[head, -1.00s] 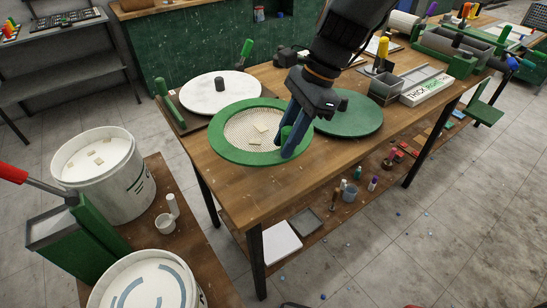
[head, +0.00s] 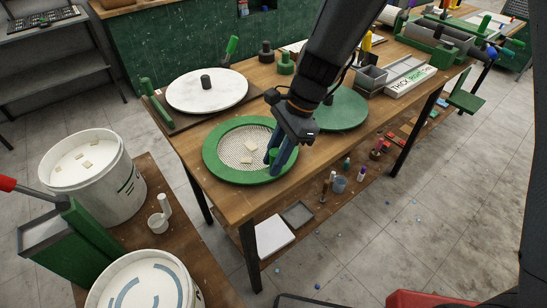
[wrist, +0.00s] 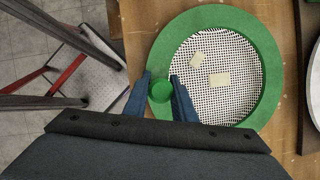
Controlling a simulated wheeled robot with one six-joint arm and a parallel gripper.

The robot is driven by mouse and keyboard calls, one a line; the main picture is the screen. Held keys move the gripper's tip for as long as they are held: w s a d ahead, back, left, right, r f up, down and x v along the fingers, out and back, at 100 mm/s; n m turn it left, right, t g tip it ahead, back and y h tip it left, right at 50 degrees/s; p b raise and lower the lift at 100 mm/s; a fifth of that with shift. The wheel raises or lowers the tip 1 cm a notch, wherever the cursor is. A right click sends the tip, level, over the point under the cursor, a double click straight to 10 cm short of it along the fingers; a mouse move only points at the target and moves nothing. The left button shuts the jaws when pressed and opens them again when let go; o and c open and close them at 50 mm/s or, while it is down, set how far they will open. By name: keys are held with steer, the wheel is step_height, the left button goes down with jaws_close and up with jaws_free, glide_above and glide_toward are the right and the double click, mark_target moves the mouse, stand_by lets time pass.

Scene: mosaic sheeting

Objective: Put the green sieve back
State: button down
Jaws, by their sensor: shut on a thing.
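The green sieve (head: 213,157) is a round green ring with a pale mesh, over the near left part of the wooden table. A few cream tile pieces (head: 250,146) lie on its mesh. My gripper (head: 279,160) is shut on the sieve's green knob at the right of its rim. In the wrist view, its two blue fingers stand on either side of the knob (wrist: 160,91), and the sieve's ring (wrist: 269,60) extends to the right. The sieve looks about level. I cannot tell whether its underside touches the table.
A white disc (head: 180,94) on a dark board lies behind the sieve. A green disc (head: 345,108) lies to its right, partly behind my arm. Grey bins (head: 371,83) and a lettered tray (head: 411,78) stand farther right. White buckets (head: 119,190) stand left. The table's front strip (head: 240,201) is bare.

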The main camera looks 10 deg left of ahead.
steer(key=c, duration=1.5)
jaws_free()
steer(key=shift+o, duration=0.2)
steer(key=b+v, duration=0.3)
steer(key=v, duration=0.9)
steer(key=s+d+f+n+t+h, duration=0.1)
steer(key=d+f+n, duration=0.1)
steer(key=d, duration=0.6)
steer(key=s+d+f+n+t+h, duration=0.1)
steer(key=s+d+f+n, duration=0.1)
steer(key=d+n, duration=0.3)
steer(key=s+d+f+n+t+h, duration=0.1)
steer(key=s+d+f+n+t, duration=0.1)
steer(key=d, duration=1.1)
step_height(320, 180, down, 2)
steer(key=shift+d+f+n+h, duration=0.15)
steer(key=shift+n+h, duration=0.25)
steer(key=shift+n, duration=0.5)
steer(key=shift+s, duration=0.1)
